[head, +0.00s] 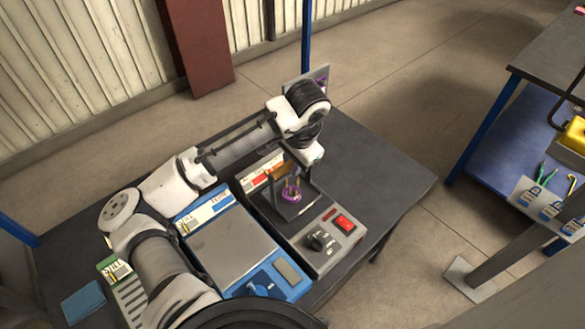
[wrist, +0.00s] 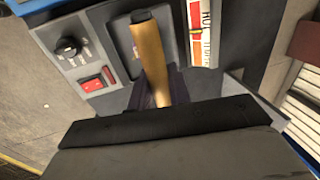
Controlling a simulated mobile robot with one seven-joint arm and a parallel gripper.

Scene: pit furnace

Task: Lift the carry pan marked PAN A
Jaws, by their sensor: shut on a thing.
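A tan wooden handle (wrist: 150,55) stands out in the middle of the wrist view, and its near end reaches the dark jaws of my gripper (wrist: 160,98). My gripper is shut on this handle. In the head view my arm reaches over the grey hot unit (head: 342,258), with the wrist above its dark plate. A small purple thing (head: 291,191) shows on or just above that plate below my wrist. My fingertips are largely hidden there. I cannot read a PAN A mark, and the pan's body is not clear in either view.
The grey unit has a red switch (head: 345,222), a black knob (head: 320,240) and a HOT label. A blue unit (head: 232,240) with a grey top stands to its left. The dark table (head: 395,185) is clear at right. A blue-legged bench (head: 510,150) stands farther right.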

